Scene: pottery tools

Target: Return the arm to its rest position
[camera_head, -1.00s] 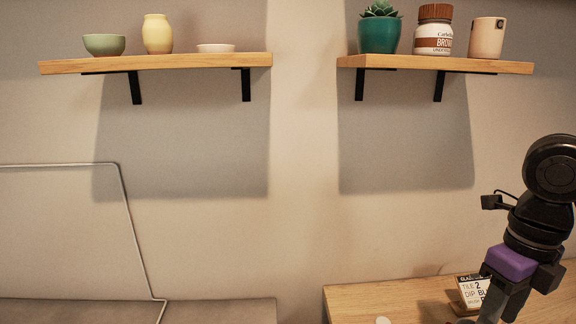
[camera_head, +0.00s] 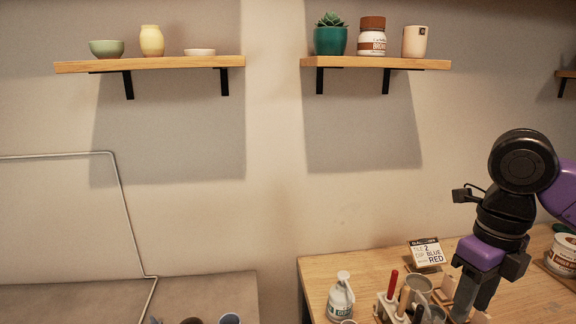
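My gripper (camera_head: 466,300) hangs from my black and purple arm at the right of the head view, pointing down over the wooden table (camera_head: 358,262). Its fingers reach down among the tools and holders on the table. The fingertips are partly hidden, so I cannot tell whether they are apart or touching, or whether they hold anything.
A tool holder with a red-handled tool (camera_head: 391,284) and a metal cup (camera_head: 420,287) stand beside my gripper. A white bottle (camera_head: 341,298), a glaze card (camera_head: 426,253) and a jar (camera_head: 563,254) are also on the table. Wall shelves (camera_head: 150,64) hang above.

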